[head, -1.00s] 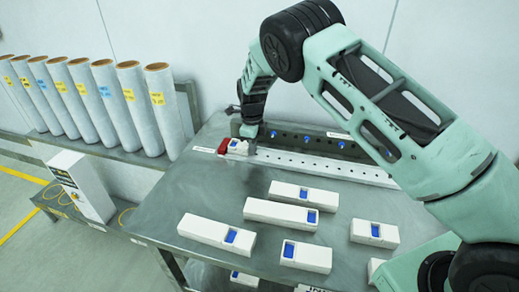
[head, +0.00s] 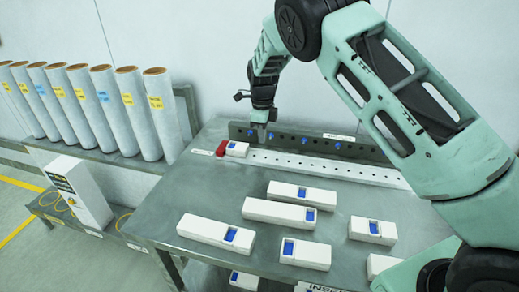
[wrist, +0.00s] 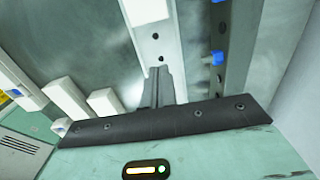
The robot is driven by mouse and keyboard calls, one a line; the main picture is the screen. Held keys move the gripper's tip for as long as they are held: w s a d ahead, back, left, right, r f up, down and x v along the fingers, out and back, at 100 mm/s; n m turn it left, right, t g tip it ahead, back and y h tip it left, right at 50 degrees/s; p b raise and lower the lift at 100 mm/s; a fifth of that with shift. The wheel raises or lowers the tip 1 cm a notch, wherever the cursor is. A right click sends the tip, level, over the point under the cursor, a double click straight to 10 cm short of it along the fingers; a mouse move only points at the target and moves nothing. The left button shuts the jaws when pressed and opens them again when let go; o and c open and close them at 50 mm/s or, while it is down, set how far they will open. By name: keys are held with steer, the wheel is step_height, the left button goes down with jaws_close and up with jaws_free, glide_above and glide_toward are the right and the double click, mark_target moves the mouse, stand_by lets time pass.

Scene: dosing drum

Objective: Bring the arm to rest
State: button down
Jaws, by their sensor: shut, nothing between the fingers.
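My gripper (head: 262,138) is above the left part of the white perforated rail at the back of the table. It is shut and empty, just right of a small white block with a blue patch (head: 237,149). That block sits at the rail's left end against a red piece (head: 222,147). In the wrist view my shut gripper (wrist: 162,72) points down over the white rail (wrist: 150,35), with a white block (wrist: 146,10) at the top of the picture. I cannot tell the exact gap between fingertips and rail.
Several white blocks with blue patches (head: 280,213) lie on the grey table (head: 190,195). A dark upright strip with blue knobs (head: 350,148) runs behind the rail. White rolls (head: 140,115) stand on a shelf at left. A white box (head: 80,190) sits lower left.

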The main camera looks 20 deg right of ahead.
steer(key=s+a+r+n+y, duration=0.1)
steer(key=s+a+r+n, duration=0.3)
steer(key=s+n, duration=0.3)
steer(key=s+a+r+n, duration=0.4)
steer(key=s+a+n, duration=0.1)
steer(key=s, duration=0.4)
steer(key=s+a+r+n+y, duration=0.1)
steer(key=s+a+r+n, duration=0.4)
steer(key=s, duration=0.3)
steer(key=s+d+n+h, duration=0.1)
steer(key=s+d+n, duration=0.2)
steer(key=s+n, duration=1.2)
steer(key=s, duration=0.4)
steer(key=shift+s+f, duration=0.3)
